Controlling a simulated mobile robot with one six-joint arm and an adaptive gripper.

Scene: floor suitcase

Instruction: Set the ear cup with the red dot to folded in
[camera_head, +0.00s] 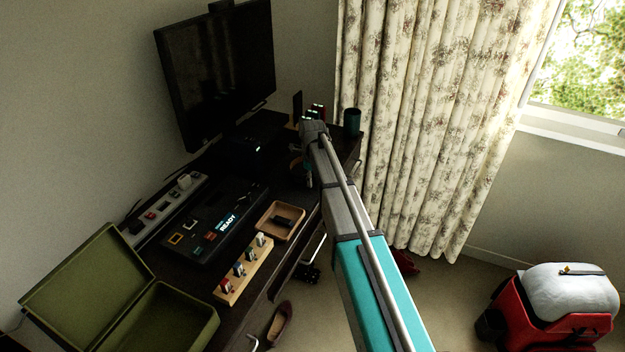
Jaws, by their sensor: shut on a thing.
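My arm reaches from the bottom of the view up to the far right part of the desk. My gripper is not clearly visible; the arm's end hides it or blends with small dark and orange-brown parts there. I cannot make out fingertips or what is between them. No ear cup with a red dot can be picked out; headphones, if at the far desk end, are hidden behind the arm or too small to tell.
The dark desk holds a monitor (216,75), a black console (213,222), a wooden tray (262,220), a switch board (236,284), a power strip (160,214), a dark green cup (352,122) and an open green case (85,285). A red wheeled case (515,305) stands right.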

